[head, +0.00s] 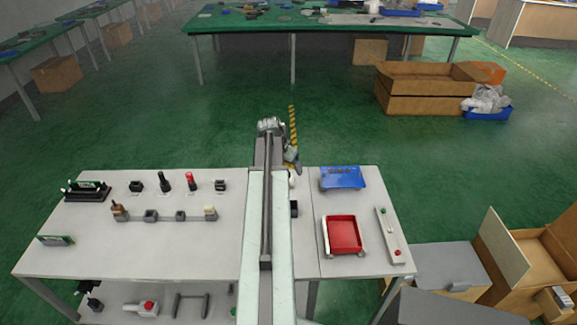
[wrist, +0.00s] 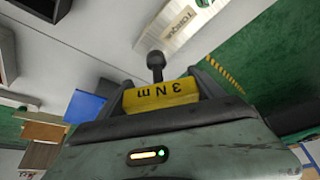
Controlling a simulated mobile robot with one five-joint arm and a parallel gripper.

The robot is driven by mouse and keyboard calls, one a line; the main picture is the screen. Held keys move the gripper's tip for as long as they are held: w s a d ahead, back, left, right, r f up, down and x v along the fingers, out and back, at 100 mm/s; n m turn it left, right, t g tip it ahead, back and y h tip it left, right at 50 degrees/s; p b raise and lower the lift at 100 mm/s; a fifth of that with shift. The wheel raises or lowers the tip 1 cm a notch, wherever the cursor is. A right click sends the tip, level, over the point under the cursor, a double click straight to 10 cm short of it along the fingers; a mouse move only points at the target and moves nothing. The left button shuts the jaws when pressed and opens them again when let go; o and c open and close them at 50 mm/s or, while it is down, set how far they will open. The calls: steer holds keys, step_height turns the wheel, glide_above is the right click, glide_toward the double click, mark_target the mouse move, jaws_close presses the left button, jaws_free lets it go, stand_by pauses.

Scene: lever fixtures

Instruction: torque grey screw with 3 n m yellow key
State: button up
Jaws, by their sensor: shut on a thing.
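My gripper (wrist: 160,88) is shut on the yellow key (wrist: 160,97), which is marked "3 N m" and reads upside down in the wrist view. A dark post with a round end (wrist: 155,62) shows just beyond the key; I cannot tell whether it belongs to the key. A pale block marked "TORQUE" (wrist: 180,27) lies beyond and to the right of it in the wrist view. In the head view my gripper (head: 292,165) is near the table's far edge, partly hidden by my arm. I cannot make out the grey screw in either view.
The light table (head: 75,262) carries several small black and red pieces left of my arm. A blue tray (head: 343,178), a red tray (head: 344,235) and a white strip with a red button (head: 390,235) are on the right. Green floor is open beyond the far edge.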

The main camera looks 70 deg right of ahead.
steer(key=shift+f, duration=0.2)
stand_by(0.4)
steer(key=shift+f+b, duration=0.65)
steer(key=shift+b, duration=0.2)
steer(key=shift+r, duration=0.1)
steer(key=m+g, duration=0.1)
steer(key=m, duration=0.2)
steer(key=shift+d+y, duration=0.1)
steer(key=shift+y, duration=0.2)
steer(key=m, duration=0.2)
steer(key=m+g+y, duration=0.1)
steer(key=m, duration=0.2)
steer(key=shift+s+g, duration=0.15)
steer(key=shift+g, duration=0.15)
steer(key=m+y, duration=0.1)
steer(key=m, duration=0.3)
steer(key=m+y, duration=0.1)
steer(key=shift+a+m+g+y, duration=0.3)
steer(key=shift+m+g, duration=0.1)
steer(key=shift+s+a+m+y, duration=0.15)
steer(key=shift+a+m+y, duration=0.2)
steer(key=shift+m, duration=0.65)
